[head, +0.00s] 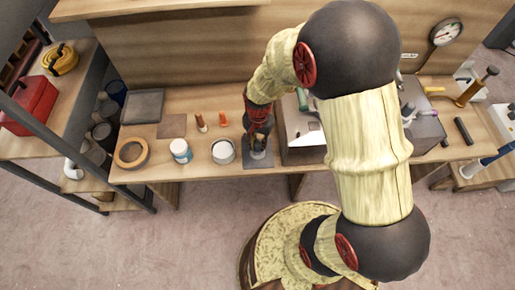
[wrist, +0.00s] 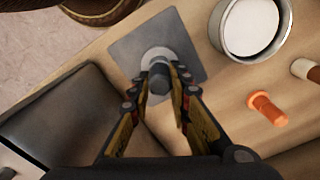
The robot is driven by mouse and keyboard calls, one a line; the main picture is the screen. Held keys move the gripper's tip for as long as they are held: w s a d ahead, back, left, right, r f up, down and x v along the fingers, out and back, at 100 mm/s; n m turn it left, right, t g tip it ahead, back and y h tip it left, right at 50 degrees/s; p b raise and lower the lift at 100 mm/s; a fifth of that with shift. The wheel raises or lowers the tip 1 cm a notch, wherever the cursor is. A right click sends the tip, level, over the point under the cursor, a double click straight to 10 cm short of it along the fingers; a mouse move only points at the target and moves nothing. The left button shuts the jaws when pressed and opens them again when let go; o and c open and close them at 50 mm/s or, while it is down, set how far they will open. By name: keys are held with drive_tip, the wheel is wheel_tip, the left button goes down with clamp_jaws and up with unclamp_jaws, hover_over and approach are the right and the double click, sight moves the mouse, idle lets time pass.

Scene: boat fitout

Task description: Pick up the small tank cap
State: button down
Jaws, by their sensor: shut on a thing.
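The small tank cap (wrist: 159,72), a dark knob with a pale grey round base, is in the upper middle of the wrist view. It is over a flat grey square plate (wrist: 184,40) on the wooden workbench; I cannot tell if it touches the plate. My gripper (wrist: 162,84) is shut on the cap, one finger on each side of the knob. In the head view my gripper (head: 257,143) points down at the bench's front edge, and it mostly hides the cap. The plate (head: 264,161) partly shows there.
A white jar (head: 181,152) and a wooden ring (head: 131,153) are further left on the workbench (head: 203,162).

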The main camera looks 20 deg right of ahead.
idle(0.3)
drive_tip(key=shift+r, duration=0.5)
wheel_tip(320, 180, up, 2)
drive_tip(key=shift+r+p, duration=0.15)
drive_tip(key=shift+p, duration=0.5)
drive_tip(key=s+r+p, duration=0.5)
drive_tip(key=s+r, duration=0.4)
drive_tip(key=s, duration=0.5)
drive_tip(key=shift+a+r, duration=0.35)
drive_tip(key=shift+a, duration=0.05)
